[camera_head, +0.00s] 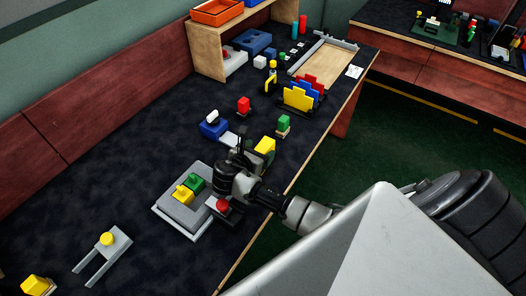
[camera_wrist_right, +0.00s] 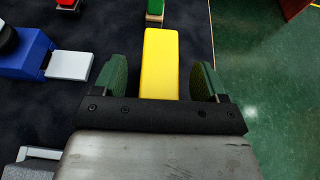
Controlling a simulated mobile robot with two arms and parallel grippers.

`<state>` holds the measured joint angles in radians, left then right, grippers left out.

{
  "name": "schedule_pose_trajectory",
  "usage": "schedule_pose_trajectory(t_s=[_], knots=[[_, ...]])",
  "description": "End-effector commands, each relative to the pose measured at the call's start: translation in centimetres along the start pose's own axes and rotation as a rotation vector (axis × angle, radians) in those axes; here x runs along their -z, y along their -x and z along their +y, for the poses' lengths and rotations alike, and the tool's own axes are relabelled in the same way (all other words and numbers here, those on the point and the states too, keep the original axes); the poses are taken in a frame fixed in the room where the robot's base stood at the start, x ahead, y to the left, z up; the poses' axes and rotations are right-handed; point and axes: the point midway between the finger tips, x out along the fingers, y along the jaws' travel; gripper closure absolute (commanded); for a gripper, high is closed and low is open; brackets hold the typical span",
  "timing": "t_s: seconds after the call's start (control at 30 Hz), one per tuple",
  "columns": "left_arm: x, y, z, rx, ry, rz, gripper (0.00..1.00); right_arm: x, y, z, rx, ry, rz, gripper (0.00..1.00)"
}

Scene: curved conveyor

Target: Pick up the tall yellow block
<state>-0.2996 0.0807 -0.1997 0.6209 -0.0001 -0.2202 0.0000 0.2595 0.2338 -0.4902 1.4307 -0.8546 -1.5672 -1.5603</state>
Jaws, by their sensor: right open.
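The tall yellow block (camera_wrist_right: 160,62) lies in view between the two fingers of my right gripper (camera_wrist_right: 155,80) in the right wrist view. The fingers are open, with a gap between each finger and the block. In the head view, the block's top (camera_head: 265,146) shows just beyond my right gripper (camera_head: 240,158), which partly hides it. The block's lower part is hidden behind the gripper's body in the right wrist view. I cannot tell how far down the fingers reach beside it. My left gripper is not in view.
A green block (camera_head: 284,123) stands just beyond the yellow one. A blue device with a white plate (camera_head: 214,125) is to the left. A grey tray (camera_head: 168,208) with green and yellow pieces and a red button (camera_head: 223,205) sit close by. The table's edge is to the right.

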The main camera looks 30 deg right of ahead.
Motion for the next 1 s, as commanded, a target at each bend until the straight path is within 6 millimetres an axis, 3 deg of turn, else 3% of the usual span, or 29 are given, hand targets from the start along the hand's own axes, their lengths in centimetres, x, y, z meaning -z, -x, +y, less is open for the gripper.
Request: schedule_pose_trajectory(t_s=[0.33, 0.7, 1.0], knots=[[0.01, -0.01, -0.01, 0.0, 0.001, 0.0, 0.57, 0.04, -0.95, -0.03, 0.0, 0.0, 0.001, 0.29], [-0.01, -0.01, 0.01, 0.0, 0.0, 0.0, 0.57, 0.06, -0.91, -0.03, 0.0, 0.0, 0.001, 0.85], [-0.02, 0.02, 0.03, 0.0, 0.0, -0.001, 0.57, -0.22, -0.81, 0.0, -0.001, -0.001, 0.001, 0.85]])
